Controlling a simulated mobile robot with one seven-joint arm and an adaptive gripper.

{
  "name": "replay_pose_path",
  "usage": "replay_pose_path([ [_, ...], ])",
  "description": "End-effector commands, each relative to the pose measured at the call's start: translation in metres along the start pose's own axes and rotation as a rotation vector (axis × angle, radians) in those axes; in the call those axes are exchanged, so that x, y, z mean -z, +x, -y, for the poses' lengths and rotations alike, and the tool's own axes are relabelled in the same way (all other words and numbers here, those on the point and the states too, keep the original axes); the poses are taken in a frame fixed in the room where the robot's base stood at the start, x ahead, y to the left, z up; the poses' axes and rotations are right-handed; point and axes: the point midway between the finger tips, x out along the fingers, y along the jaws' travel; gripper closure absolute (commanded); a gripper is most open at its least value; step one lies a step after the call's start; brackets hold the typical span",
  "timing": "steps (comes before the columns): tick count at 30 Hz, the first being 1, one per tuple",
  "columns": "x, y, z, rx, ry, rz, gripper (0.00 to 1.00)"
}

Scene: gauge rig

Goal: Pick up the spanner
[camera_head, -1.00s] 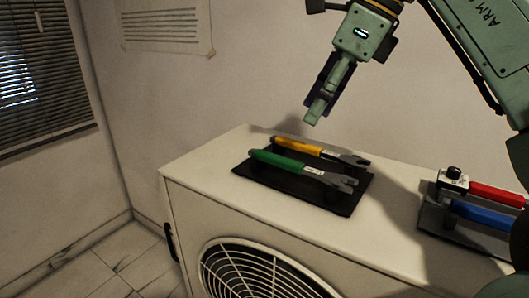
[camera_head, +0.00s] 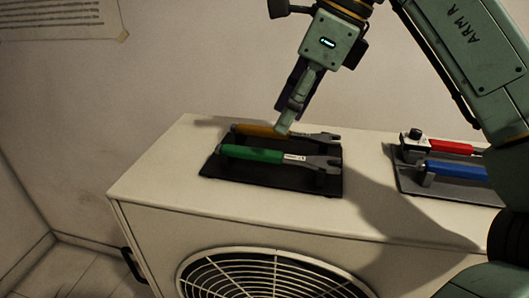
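Two spanners with grey open jaws lie parallel on a black mat (camera_head: 215,172), handles to the left and jaws to the right. The near one is the green-handled spanner (camera_head: 252,154). The far one is the yellow-handled spanner (camera_head: 262,131), its handle now shaded. My gripper (camera_head: 284,129) points down, with its tip overlapping the yellow-handled spanner near the handle's right end. I cannot tell whether it touches. The fingers show edge-on, so their opening is hidden.
The mat rests on a white cabinet (camera_head: 150,185) with a round fan grille (camera_head: 270,278) in front. To the right, a grey mat (camera_head: 408,182) holds a red-handled tool (camera_head: 452,147) and a blue-handled tool (camera_head: 458,169). A wall stands close behind.

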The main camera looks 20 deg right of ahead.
Motion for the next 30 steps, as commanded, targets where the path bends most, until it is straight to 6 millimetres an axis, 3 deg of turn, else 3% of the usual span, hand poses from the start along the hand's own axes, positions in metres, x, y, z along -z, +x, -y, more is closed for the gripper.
replay_pose_path([
  [18, -0.001, 0.07, -0.001, 0.0, 0.0, -0.001, 0.6],
  [26, -0.001, 0.073, 0.0, 0.0, 0.0, 0.0, 0.6],
  [30, -0.001, 0.073, 0.0, 0.0, 0.0, 0.0, 0.69],
])
